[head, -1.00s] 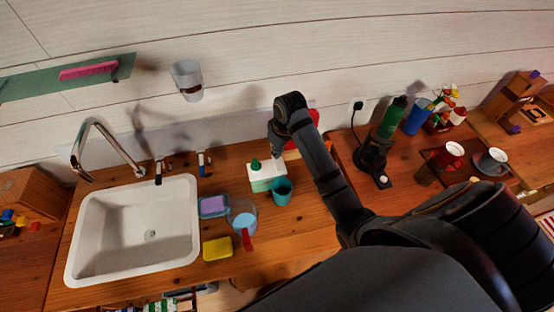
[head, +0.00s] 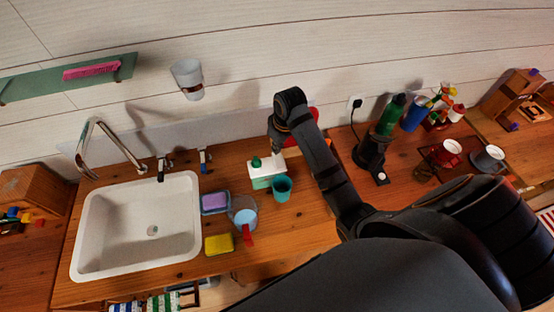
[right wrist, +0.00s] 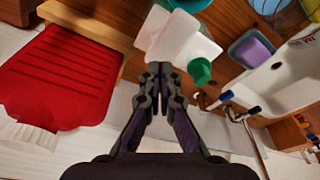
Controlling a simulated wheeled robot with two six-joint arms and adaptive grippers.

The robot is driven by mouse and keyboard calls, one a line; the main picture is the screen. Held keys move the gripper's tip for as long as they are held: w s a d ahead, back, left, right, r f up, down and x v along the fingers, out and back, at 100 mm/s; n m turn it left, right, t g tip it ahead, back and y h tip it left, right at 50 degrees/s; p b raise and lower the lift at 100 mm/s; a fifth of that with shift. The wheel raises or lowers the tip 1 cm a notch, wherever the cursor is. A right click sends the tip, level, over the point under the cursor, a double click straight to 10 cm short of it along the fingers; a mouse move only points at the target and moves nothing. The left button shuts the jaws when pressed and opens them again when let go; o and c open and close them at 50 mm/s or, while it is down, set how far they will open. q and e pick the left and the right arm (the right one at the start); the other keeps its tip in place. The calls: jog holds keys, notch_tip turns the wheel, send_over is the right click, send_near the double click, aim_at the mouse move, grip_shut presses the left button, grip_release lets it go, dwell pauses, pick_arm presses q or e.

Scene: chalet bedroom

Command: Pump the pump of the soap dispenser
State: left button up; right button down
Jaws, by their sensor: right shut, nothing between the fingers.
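The soap dispenser (head: 262,182) is a pale, boxy bottle with a dark green pump (head: 256,162) on top. It stands upright on the wooden counter, right of the sink. My right gripper (head: 274,149) is shut and empty, close behind and above the dispenser. In the right wrist view, its fingertips (right wrist: 159,72) meet beside the white dispenser body (right wrist: 184,42), with the green pump (right wrist: 200,71) just to their right. I cannot tell whether they touch the dispenser. My left gripper is not in view.
A teal cup (head: 282,188) stands right beside the dispenser. A sponge dish (head: 215,208), a clear jug (head: 243,214) and a yellow sponge (head: 219,244) lie between it and the sink (head: 92,240). A red board (right wrist: 62,75) is near the gripper.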

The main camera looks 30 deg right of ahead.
jog(key=shift+f+b, duration=0.35)
jog(key=shift+f, duration=1)
jog(key=shift+r, duration=0.1)
notch_tip(320, 180, up, 3)
jog(key=p, duration=0.3)
jog(key=shift+p, duration=0.35)
